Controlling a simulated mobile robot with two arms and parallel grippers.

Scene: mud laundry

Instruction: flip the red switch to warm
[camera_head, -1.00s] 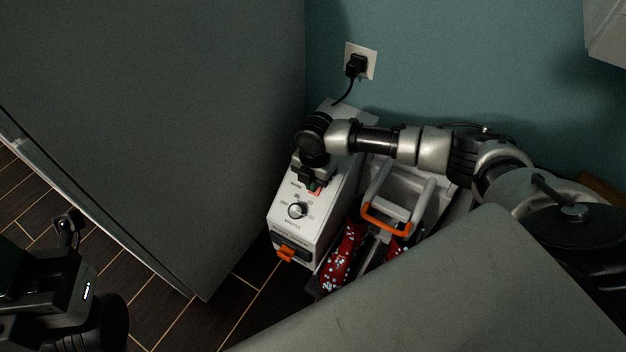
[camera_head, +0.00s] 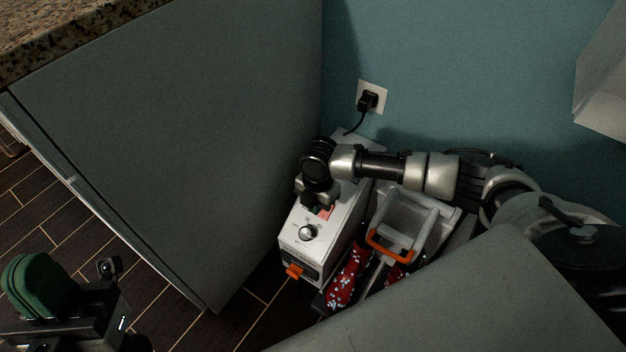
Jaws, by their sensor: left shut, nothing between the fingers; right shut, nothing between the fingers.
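The white appliance (camera_head: 295,240) stands on the floor in the gap between the cabinets. The red switch (camera_head: 325,212) is on its top, behind a round dial (camera_head: 308,232), and is partly covered by my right gripper. My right gripper (camera_head: 312,203) reaches in from the right and points down at the switch, shut, with nothing in it. Whether its tips touch the switch I cannot tell. The switch's setting and lettering are too small to read. My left gripper (camera_head: 107,268) is at the lower left, shut and empty, far from the appliance.
A grey cabinet (camera_head: 200,130) stands left of the appliance, and a grey surface (camera_head: 470,300) fills the lower right. Red patterned boots (camera_head: 345,283) sit beside the appliance under a grey handle with an orange grip (camera_head: 388,252). A black plug (camera_head: 367,101) is in the wall outlet.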

